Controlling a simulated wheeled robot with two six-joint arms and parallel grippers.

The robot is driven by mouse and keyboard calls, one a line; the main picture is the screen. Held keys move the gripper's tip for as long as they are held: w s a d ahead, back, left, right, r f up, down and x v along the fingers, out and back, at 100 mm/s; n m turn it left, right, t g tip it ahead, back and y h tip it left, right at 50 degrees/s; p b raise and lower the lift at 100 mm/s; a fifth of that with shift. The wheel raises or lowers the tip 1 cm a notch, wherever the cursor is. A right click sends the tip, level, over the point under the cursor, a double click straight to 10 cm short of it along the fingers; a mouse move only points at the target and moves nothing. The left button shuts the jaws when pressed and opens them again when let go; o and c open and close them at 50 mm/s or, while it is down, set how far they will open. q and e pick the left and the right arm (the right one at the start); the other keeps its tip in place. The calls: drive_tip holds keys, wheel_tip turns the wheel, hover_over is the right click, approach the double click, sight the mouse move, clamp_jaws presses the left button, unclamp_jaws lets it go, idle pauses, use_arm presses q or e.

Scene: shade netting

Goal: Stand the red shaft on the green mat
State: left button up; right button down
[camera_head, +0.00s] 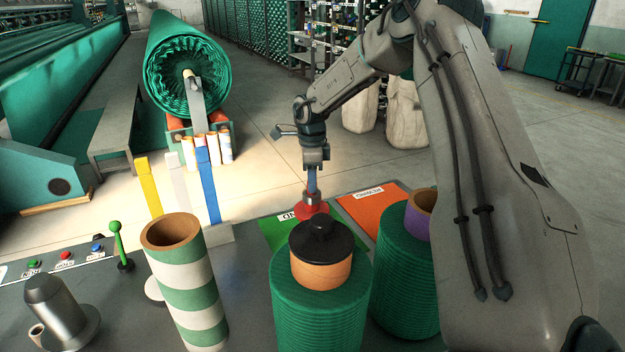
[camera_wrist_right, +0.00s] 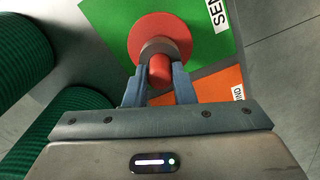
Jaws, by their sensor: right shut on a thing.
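The red shaft (camera_head: 310,208) has a wide round red flange at its lower end and a grey collar. It is over the green mat (camera_head: 273,232), and I cannot tell whether its flange touches the mat. In the right wrist view the shaft (camera_wrist_right: 160,70) points up between the fingers, with its flange over the green mat (camera_wrist_right: 205,45). My right gripper (camera_head: 312,186) is shut on the shaft from above; its fingers also show in the wrist view (camera_wrist_right: 159,82). My left gripper is not in view.
An orange mat (camera_head: 372,207) lies right of the green one. Green thread spools (camera_head: 320,305) stand close in front, one with a black-knobbed top. A striped tube (camera_head: 185,285), a metal cone (camera_head: 62,310) and a green lever (camera_head: 118,245) stand at left.

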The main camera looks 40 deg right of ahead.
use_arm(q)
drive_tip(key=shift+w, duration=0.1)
use_arm(e)
drive_tip(key=c, duration=1.2)
unclamp_jaws()
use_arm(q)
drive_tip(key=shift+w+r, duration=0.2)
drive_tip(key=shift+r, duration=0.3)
use_arm(e)
drive_tip(key=shift+s, duration=0.1)
wheel_tip(320, 180, up, 2)
drive_tip(key=shift+r, duration=0.15)
use_arm(q)
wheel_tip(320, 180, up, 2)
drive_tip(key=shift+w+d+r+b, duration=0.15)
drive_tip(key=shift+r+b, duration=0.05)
drive_tip(key=shift+b, duration=0.25)
use_arm(e)
wheel_tip(320, 180, up, 10)
